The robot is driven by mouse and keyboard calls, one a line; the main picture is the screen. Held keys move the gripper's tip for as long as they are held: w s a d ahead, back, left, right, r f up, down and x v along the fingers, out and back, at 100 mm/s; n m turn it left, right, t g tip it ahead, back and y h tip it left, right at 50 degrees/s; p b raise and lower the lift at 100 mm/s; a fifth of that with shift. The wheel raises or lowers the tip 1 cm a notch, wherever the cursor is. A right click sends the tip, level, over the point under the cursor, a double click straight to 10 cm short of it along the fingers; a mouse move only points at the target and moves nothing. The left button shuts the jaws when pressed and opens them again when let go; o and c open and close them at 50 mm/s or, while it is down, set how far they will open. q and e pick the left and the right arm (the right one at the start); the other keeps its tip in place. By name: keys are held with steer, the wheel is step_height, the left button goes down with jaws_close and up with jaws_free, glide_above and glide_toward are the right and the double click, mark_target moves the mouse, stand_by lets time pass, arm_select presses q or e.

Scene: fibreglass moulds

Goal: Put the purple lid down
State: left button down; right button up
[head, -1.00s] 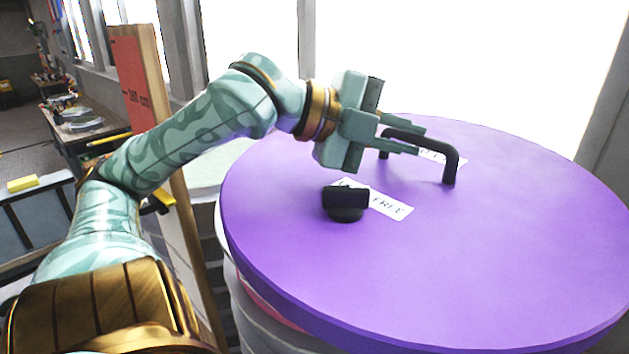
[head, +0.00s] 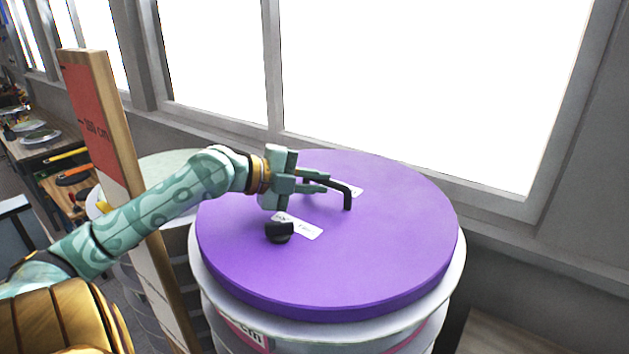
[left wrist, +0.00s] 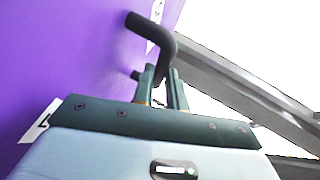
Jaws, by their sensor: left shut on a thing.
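The purple lid (head: 370,245) is a large round disc at the top of a pale drum (head: 445,300) in the head view. In the left wrist view the handle (left wrist: 160,35) rises between the fingers and the purple lid (left wrist: 70,60) fills the left. Whether the lid's underside touches the drum all round is hidden. My right gripper is not in view.
A wooden post with a red measuring panel (head: 92,115) stands left of the drum, close to my left arm. Another pale round drum top (head: 165,170) is behind it. Windows and a sill (head: 500,195) lie behind. A cluttered bench (head: 50,150) is far left.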

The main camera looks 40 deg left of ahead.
arm_select(q)
steer(key=shift+f, duration=0.2)
steer(key=shift+d+f, duration=0.1)
steer(key=c, duration=1.4)
jaws_free()
steer(key=shift+f, duration=0.1)
steer(key=shift+s+a, duration=0.25)
steer(key=shift+s, duration=0.3)
steer(key=b+v, duration=0.1)
steer(key=v, duration=1)
steer(key=shift+b, duration=0.4)
steer(key=shift+w, duration=0.1)
